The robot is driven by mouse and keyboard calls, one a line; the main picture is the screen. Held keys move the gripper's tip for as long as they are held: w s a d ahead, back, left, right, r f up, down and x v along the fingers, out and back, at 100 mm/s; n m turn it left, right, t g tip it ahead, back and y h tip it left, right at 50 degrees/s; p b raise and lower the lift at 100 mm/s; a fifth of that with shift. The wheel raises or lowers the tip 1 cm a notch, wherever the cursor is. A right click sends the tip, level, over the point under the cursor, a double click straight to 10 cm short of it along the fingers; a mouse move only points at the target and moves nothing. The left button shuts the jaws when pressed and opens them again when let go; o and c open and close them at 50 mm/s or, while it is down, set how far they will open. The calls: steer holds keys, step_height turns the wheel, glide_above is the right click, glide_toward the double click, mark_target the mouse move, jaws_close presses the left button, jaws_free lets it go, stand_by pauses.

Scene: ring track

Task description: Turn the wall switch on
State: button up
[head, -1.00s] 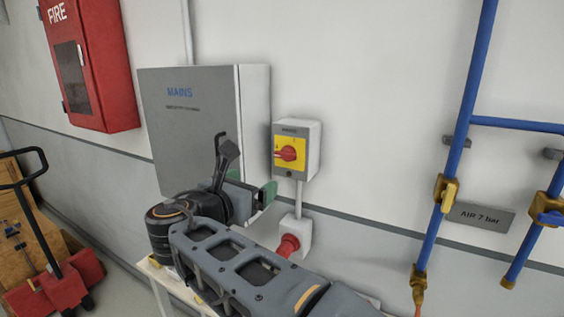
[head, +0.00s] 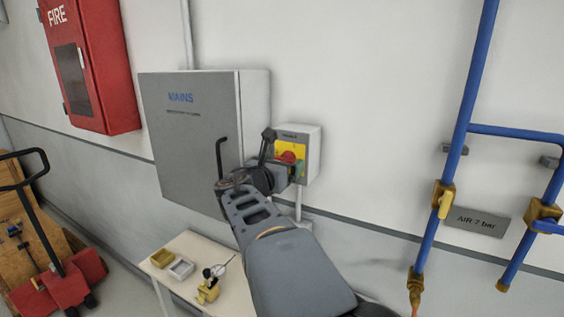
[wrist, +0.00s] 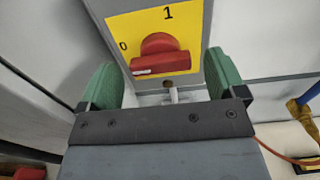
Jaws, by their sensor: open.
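The wall switch (head: 314,156) is a grey box with a yellow face and a red rotary knob (wrist: 160,62). In the wrist view the yellow plate (wrist: 185,20) carries a 0 at the left and a 1 at the top. The knob's bar lies roughly crosswise, its white mark at the left end, on the 0 side. My gripper (wrist: 162,72) is open, its green fingers on either side of the knob in that view. Contact cannot be told. In the head view my gripper (head: 284,168) is in front of the switch and partly hides its face.
The grey MAINS cabinet (head: 190,125) stands out from the wall just left of the switch. A small table (head: 212,245) with small items is below. Blue air pipes (head: 460,130) run at the right, with bare wall between.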

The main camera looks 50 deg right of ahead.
steer(key=shift+d, duration=0.2)
steer(key=shift+c, duration=0.2)
steer(key=c, duration=0.9)
